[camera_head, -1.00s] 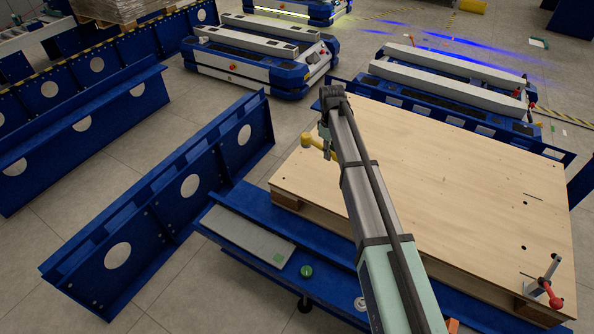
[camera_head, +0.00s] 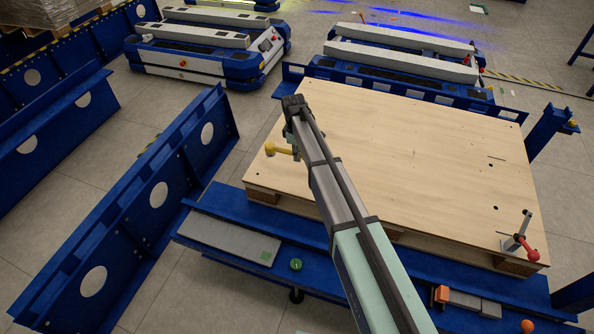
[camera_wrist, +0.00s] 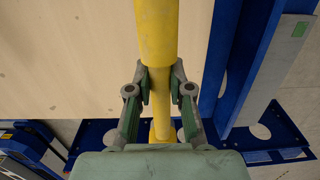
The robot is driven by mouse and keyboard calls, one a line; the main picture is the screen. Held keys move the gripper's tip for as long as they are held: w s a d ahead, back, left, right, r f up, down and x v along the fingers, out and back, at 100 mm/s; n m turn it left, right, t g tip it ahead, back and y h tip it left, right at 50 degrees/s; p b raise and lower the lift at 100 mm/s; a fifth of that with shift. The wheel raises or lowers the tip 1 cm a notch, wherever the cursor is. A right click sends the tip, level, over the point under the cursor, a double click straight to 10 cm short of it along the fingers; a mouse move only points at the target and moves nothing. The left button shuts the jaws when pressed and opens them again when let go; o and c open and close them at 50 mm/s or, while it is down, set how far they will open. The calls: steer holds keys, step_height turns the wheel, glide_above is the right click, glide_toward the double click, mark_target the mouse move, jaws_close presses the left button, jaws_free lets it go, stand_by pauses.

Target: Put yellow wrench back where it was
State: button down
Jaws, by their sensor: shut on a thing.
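The yellow wrench (camera_wrist: 157,35) is between the two fingers of my gripper (camera_wrist: 160,82) in the wrist view. The green-grey fingers are closed on its thinner shaft from both sides; the thicker part runs up out of the picture. In the head view the wrench (camera_head: 278,149) shows as a small yellow piece near the left edge of the wooden board (camera_head: 420,150). My arm hides part of it and most of my gripper. I cannot tell whether the wrench touches the board.
A blue bench (camera_head: 330,265) runs along the board's near side, with a grey plate (camera_head: 228,240), a green button (camera_head: 296,264) and an orange block (camera_head: 441,294). A red-tipped clamp (camera_head: 530,254) stands at the board's right corner. Blue beams (camera_head: 130,215) lie left; lift carts (camera_head: 210,55) stand behind.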

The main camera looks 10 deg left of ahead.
step_height(320, 180, down, 10)
steer(key=shift+r, duration=0.15)
stand_by(0.4)
steer(key=c, duration=1.1)
jaws_free()
steer(key=shift+o, duration=0.2)
steer(key=r, duration=0.8)
steer(key=a+r, duration=0.1)
steer(key=r, duration=0.3)
steer(key=shift+w, duration=0.1)
